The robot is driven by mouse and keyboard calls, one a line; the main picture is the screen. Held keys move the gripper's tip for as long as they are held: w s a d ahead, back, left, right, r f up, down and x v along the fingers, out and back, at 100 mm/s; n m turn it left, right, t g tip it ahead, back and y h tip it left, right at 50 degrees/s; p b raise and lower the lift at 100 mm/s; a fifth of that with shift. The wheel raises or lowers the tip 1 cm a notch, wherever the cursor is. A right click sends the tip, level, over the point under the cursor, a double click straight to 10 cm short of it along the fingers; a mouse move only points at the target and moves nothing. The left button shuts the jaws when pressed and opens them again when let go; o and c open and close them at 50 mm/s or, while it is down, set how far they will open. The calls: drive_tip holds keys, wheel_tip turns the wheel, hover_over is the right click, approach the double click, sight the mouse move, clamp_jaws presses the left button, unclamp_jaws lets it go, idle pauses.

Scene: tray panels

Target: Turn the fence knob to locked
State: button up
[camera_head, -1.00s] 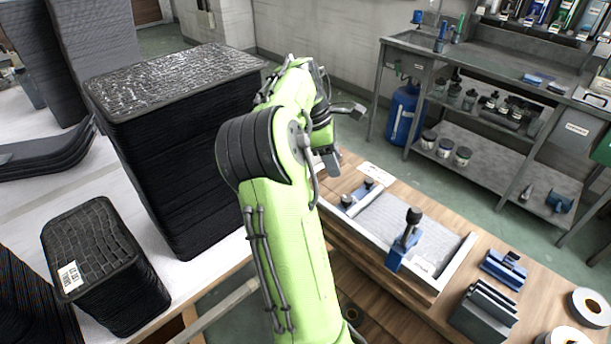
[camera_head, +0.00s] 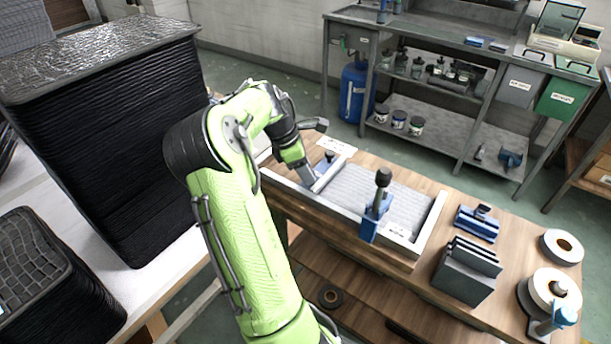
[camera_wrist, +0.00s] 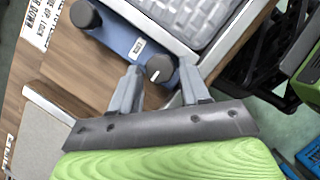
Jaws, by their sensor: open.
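A blue fence block (camera_wrist: 124,38) with a small white tag shows in the wrist view, beside a grey ribbed panel (camera_wrist: 190,18). A round black knob (camera_wrist: 160,68) with a short white pointer line sits at its near end, and a second black knob (camera_wrist: 85,14) at its other end. My gripper (camera_wrist: 159,70) is open, its fingertips on either side of the near knob; I cannot tell whether they touch it. In the head view my gripper (camera_head: 313,184) is low at the left end of the panel's frame, by the blue block (camera_head: 325,167), partly hiding it.
A blue clamp with an upright black handle (camera_head: 382,180) stands on the frame's front edge. A white sign (camera_head: 337,146) lies behind; its wrist-view text (camera_wrist: 42,22) includes "LOCK" and "DOWN". Tall black stacks (camera_head: 110,130) stand left.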

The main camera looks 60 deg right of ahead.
drive_tip(key=shift+s+f, duration=0.1)
drive_tip(key=shift+f, duration=0.1)
drive_tip(key=c, duration=0.8)
drive_tip(key=shift+o, duration=0.2)
drive_tip(key=shift+r, duration=0.1)
